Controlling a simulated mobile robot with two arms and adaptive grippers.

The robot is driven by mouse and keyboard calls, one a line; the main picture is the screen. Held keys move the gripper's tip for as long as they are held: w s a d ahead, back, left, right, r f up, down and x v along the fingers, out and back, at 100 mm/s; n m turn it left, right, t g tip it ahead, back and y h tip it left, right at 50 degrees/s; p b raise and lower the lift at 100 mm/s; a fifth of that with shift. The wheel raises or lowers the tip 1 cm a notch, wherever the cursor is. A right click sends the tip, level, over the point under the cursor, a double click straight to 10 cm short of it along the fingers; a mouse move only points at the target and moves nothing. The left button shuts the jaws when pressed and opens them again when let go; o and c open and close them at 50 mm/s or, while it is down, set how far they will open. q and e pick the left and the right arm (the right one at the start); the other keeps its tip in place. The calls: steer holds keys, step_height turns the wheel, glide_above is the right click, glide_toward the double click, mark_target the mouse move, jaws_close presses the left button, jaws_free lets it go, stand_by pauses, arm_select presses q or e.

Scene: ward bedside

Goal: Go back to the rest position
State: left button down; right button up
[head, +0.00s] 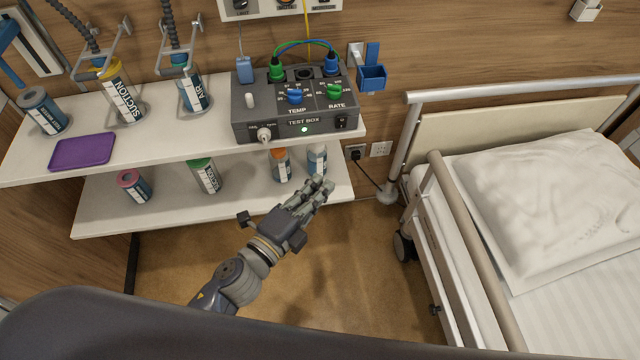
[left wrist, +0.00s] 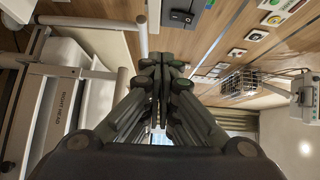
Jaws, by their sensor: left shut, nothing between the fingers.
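My left gripper (head: 320,187) reaches in from the lower left in the head view. Its fingers point up and right, over the floor in front of the shelf unit, near the front edge of the lower shelf (head: 235,207). In the left wrist view the left gripper (left wrist: 162,62) fills the middle, its fingers closed together with nothing between them. A white canister (head: 317,160) on the lower shelf shows just beyond the fingertips; I cannot tell whether they touch. My right gripper shows in neither view.
The upper shelf (head: 200,142) holds a grey test box (head: 296,105), a purple tray (head: 82,152) and several canisters. More canisters stand on the lower shelf. A bed with a rail (head: 470,250) and pillow (head: 550,200) stands at the right. Bare floor (head: 360,280) lies between.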

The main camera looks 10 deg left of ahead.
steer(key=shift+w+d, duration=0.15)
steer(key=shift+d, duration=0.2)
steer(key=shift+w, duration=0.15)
arm_select(q)
steer(key=s+a+f+n+g+y, duration=0.2)
steer(key=s+a+f+n, duration=0.15)
steer(key=f, duration=0.85)
steer(key=s+a+f+n+g+y, duration=0.25)
steer(key=a+f+n, duration=0.2)
steer(key=f, duration=0.75)
steer(key=s+a+f+n+g+y, duration=0.2)
steer(key=s+a+f+n, duration=0.15)
steer(key=f, duration=0.85)
steer(key=s+a+f+n+g, duration=0.2)
steer(key=s+f, duration=0.3)
steer(key=s, duration=0.4)
steer(key=s+a+f+n+g+y, duration=0.1)
steer(key=s+f+n+g, duration=0.2)
steer(key=s, duration=0.6)
steer(key=s+a+f+n+g, duration=0.2)
steer(key=s+f+n+g, duration=0.1)
steer(key=s+f, duration=0.4)
steer(key=shift+s+a+f+n, duration=0.4)
steer(key=shift+s+n, duration=0.15)
steer(key=shift+s, duration=0.65)
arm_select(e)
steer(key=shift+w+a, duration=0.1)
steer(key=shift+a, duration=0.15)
